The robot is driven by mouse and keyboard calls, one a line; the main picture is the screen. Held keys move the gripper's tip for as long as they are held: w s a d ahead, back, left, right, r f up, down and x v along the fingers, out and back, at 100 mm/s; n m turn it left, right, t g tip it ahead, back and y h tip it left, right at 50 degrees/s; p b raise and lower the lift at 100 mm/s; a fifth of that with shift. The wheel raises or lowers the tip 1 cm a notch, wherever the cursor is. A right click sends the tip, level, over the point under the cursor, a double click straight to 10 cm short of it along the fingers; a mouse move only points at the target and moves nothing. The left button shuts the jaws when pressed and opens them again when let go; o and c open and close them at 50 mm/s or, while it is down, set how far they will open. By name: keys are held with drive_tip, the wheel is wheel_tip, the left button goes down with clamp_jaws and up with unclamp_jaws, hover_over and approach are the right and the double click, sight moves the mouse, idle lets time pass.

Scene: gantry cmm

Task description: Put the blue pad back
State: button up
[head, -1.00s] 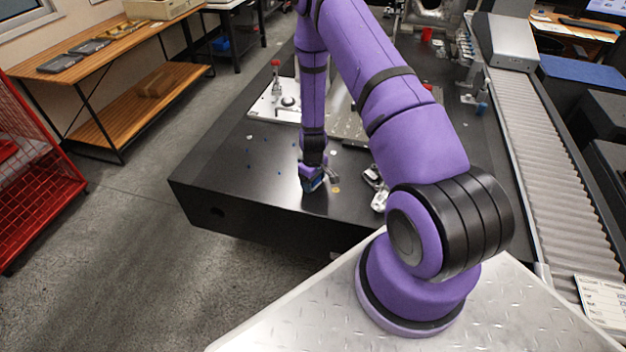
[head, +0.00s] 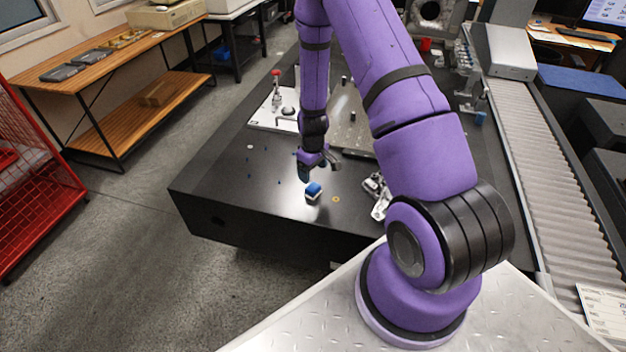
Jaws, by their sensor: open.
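A metal clamp-like part (head: 377,195) lies right of the pad, by my arm. A white plate with a red-knobbed clamp (head: 276,100) stands farther back. A roller conveyor (head: 540,150) runs along the right. The table's left front is mostly clear.

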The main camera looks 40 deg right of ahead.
drive_tip(key=shift+r, duration=1.5)
drive_tip(key=s+a+r+m+t, duration=0.15)
drive_tip(key=a+r, duration=0.25)
drive_tip(key=r, duration=1.1)
drive_tip(key=s+a+r+t, duration=0.1)
drive_tip(key=s+a+r, duration=0.25)
drive_tip(key=r, duration=1.25)
drive_tip(key=s+a+r+m+t, duration=0.1)
drive_tip(key=s+a+r, duration=0.1)
drive_tip(key=s+r, duration=0.5)
drive_tip(key=s+a+r+t, duration=0.1)
drive_tip(key=s+a+r, duration=0.2)
drive_tip(key=s+r, duration=0.4)
drive_tip(key=shift+s+a+r+m+t, duration=0.25)
drive_tip(key=shift+s+m+t, duration=0.1)
drive_tip(key=shift+s, duration=3.4)
